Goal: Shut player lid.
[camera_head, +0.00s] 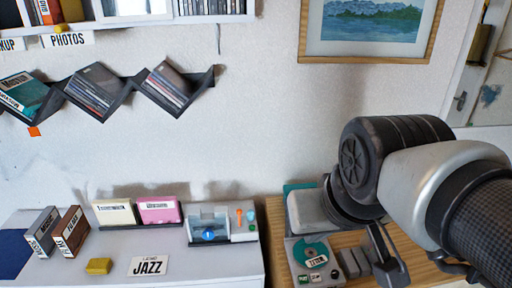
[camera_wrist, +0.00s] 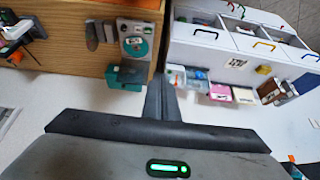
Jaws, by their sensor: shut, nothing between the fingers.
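The player (camera_head: 296,264) sits on the wooden surface at lower right in the head view, with a teal labelled disc (camera_head: 314,252) exposed in it. A pale grey panel, seemingly its lid (camera_head: 306,212), stands raised at the back. The player (camera_wrist: 137,28) and disc (camera_wrist: 135,47) also show at the top of the wrist view. My gripper (camera_head: 392,270) is right of the player, apart from it, partly hidden by my arm. In the wrist view my gripper (camera_wrist: 160,98) is shut and empty. The lid's exact angle is unclear.
A teal box (camera_wrist: 127,75) is behind the player. Grey blocks (camera_head: 354,262) lie right of it. A white cabinet (camera_head: 195,268) to the left bears cases, a blue-grey device (camera_head: 208,226) and a JAZZ sign (camera_head: 148,266). A framed picture (camera_head: 370,30) hangs above.

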